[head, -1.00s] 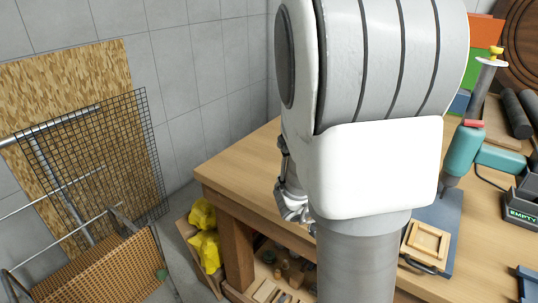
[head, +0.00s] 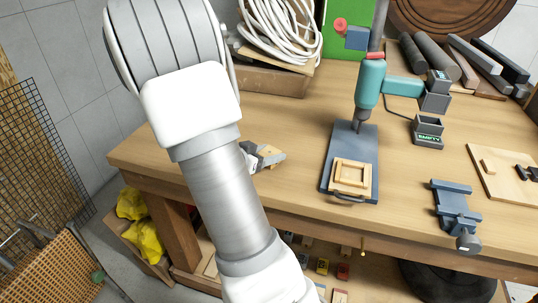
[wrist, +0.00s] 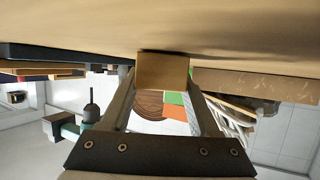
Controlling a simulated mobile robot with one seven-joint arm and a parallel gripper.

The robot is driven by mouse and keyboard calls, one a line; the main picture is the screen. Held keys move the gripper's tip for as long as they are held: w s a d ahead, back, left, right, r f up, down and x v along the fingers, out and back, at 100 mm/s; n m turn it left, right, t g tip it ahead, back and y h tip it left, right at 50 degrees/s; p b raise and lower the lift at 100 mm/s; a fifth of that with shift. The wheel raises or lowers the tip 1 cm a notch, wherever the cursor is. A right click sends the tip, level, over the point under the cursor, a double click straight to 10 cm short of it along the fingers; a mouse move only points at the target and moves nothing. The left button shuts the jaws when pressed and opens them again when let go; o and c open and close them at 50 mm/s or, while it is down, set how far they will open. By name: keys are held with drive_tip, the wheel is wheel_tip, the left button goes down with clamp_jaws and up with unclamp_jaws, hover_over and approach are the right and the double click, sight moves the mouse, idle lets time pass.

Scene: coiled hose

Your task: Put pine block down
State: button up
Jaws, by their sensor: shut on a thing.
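The pine block (wrist: 163,72) is a small light-brown wooden block. It sits between the two fingertips of my gripper (wrist: 160,80) in the wrist view, where the picture is upside down with the bench top along the upper edge. A thin dark shadow runs along the block's bench side; I cannot tell whether it touches the wood or is just above. In the head view my gripper (head: 264,157) is low over the left part of the workbench (head: 300,115), and the block (head: 269,151) shows only partly behind the fingers.
A drill press (head: 370,85) on a blue base with a wooden frame (head: 351,177) stands right of my gripper. A coiled white hose (head: 280,30) lies on a wooden box (head: 270,78) behind. A blue vise (head: 455,207) is farther right. Bench around my gripper is clear.

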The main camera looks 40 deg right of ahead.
drive_tip(key=o, duration=0.9)
drive_tip(key=shift+f, duration=0.15)
drive_tip(key=o, duration=0.5)
drive_tip(key=shift+c, duration=0.2)
